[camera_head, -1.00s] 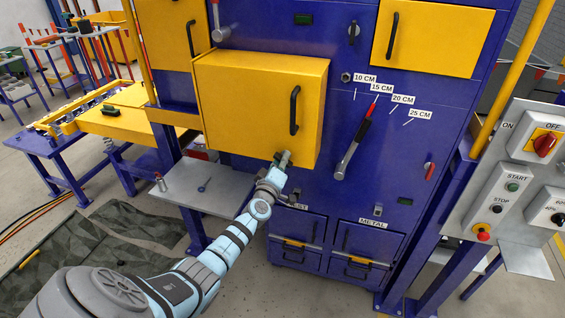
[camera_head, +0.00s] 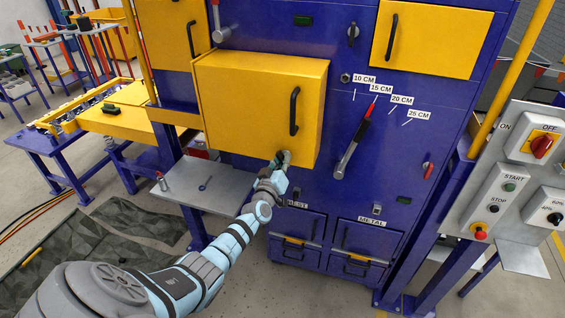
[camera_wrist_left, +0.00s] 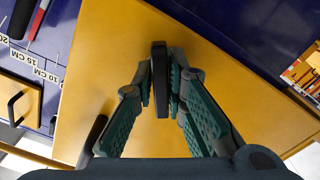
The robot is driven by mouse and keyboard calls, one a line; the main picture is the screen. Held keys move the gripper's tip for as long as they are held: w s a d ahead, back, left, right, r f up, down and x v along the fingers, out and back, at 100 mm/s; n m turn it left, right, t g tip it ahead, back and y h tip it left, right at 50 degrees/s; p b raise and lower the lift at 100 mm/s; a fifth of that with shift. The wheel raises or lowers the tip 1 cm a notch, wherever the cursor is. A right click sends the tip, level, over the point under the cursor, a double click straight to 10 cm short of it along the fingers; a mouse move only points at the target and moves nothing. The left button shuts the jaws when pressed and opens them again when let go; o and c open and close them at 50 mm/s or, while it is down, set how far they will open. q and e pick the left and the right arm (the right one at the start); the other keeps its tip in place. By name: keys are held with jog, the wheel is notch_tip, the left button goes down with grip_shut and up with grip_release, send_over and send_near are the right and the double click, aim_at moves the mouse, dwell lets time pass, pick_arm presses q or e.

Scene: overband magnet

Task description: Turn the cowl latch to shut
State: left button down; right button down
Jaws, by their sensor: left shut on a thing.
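The yellow cowl (camera_head: 255,105) is a box on the front of the blue machine, with a black bar handle (camera_head: 294,111) on its right side. My left gripper (camera_head: 284,158) is at the cowl's lower edge, below that handle. In the left wrist view, the gripper (camera_wrist_left: 167,85) has its two green-padded fingers closed on both sides of the dark cowl latch (camera_wrist_left: 159,78). The latch lies in front of the yellow face. In the head view the gripper mostly hides the latch. My right gripper is not in view.
A grey shelf (camera_head: 196,188) is below and left of the cowl. A red-tipped lever (camera_head: 355,140) with centimetre labels is to the right. A control panel (camera_head: 515,185) stands at far right. Drawers (camera_head: 296,228) are below.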

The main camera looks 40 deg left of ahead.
pick_arm(q)
jog(key=shift+m+p, duration=0.3)
jog(key=shift+m, duration=0.7)
jog(key=shift+f, duration=0.1)
jog(key=m+p, duration=0.1)
jog(key=m, duration=0.1)
jog(key=shift+m, duration=0.6)
jog(key=c, duration=1.6)
grip_release()
jog(key=shift+d, duration=0.15)
jog(key=shift+o, duration=0.3)
jog(key=shift+d, duration=0.15)
